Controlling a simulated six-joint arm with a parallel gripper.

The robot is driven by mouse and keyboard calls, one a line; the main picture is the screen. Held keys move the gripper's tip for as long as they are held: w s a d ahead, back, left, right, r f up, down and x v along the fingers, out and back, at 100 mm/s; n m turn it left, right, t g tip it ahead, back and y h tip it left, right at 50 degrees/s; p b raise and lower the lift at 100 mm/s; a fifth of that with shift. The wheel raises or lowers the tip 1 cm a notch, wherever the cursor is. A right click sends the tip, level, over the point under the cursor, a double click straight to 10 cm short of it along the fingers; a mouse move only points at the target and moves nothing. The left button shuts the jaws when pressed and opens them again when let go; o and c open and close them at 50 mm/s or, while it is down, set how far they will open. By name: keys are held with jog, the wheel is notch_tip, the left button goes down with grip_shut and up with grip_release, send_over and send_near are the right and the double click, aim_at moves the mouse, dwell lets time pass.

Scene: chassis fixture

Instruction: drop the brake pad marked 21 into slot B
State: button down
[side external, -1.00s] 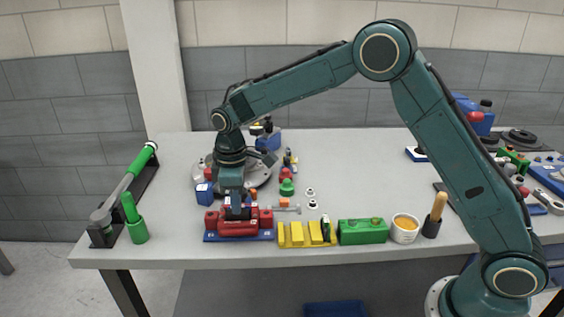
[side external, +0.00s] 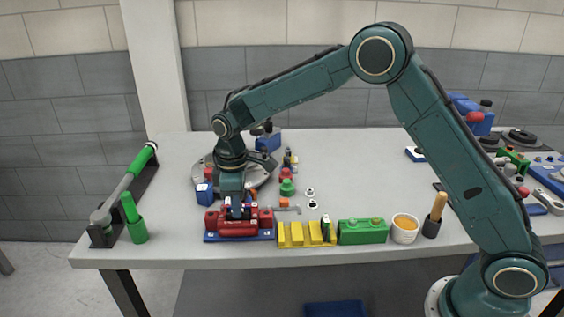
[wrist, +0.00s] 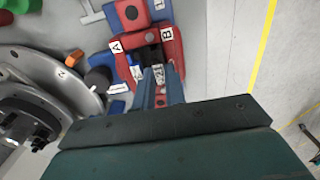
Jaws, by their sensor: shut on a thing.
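A red caliper fixture (side external: 225,229) stands on a blue base plate (side external: 222,239) near the front edge of the table. In the wrist view the red fixture (wrist: 169,57) carries white labels A and B on either side of a dark gap. My gripper (wrist: 155,80) is over this gap, pointing down at it, and is shut on the brake pad (wrist: 158,73). Only a small pale marked part of the pad shows between the fingers; I cannot read its number. In the side view my gripper (side external: 237,211) is low at the fixture. How deep the pad sits is hidden.
A yellow block row (side external: 306,234), a green block (side external: 363,231) and a white cup (side external: 404,229) stand right of the fixture. A grey brake disc (wrist: 55,75) lies beside it. A green cup (side external: 137,232) stands left.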

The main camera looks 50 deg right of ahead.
jog(key=shift+f, duration=0.5)
dwell(1.0)
jog(key=c, duration=1.8)
grip_release()
jog(key=shift+r, duration=0.1)
jog(key=shift+r, duration=1.4)
jog(key=o, duration=0.5)
jog(key=shift+o, duration=0.2)
